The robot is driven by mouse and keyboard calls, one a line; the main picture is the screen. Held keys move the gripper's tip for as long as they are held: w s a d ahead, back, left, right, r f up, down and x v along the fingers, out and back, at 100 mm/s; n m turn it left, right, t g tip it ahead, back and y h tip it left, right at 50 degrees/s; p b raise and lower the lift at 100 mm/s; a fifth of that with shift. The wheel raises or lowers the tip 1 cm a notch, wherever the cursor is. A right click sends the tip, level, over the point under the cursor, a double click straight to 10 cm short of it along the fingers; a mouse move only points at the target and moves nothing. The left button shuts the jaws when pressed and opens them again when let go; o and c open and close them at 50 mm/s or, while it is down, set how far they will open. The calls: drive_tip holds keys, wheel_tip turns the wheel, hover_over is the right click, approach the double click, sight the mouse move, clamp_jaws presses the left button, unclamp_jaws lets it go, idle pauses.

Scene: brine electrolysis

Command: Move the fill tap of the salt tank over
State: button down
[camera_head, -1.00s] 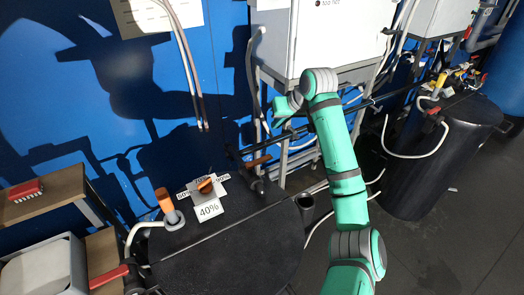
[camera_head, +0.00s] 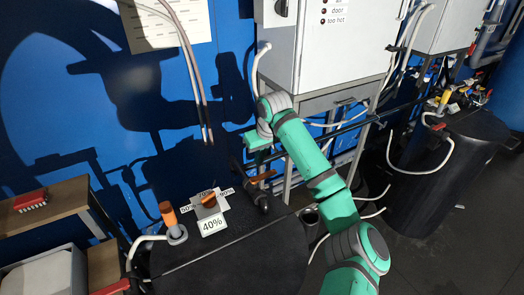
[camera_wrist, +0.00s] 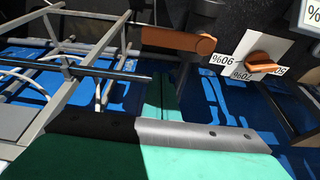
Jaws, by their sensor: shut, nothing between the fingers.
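A tap with an orange-brown lever (camera_head: 262,177) stands on a dark pipe at the back edge of the black tank (camera_head: 235,250) marked 40%. I take it for the fill tap. In the wrist view its lever (camera_wrist: 178,41) lies almost level across the upper middle, with a dark valve body beside it. My gripper (camera_head: 254,148) is shut and empty, just above and behind the lever in the head view. In the wrist view its closed green fingers (camera_wrist: 161,84) point towards the lever. I cannot tell whether they touch it.
An orange dial (camera_head: 209,199) on a percent-marked plate and an upright orange-handled valve (camera_head: 168,213) are left of the tap. A grey cabinet (camera_head: 335,45) on a metal frame stands behind my arm. Another black tank (camera_head: 440,180) is at right.

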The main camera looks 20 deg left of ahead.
sight(263, 176)
drive_tip(key=s+d, duration=0.2)
drive_tip(key=shift+s+d+f, duration=0.3)
drive_tip(key=shift+d+f, duration=0.05)
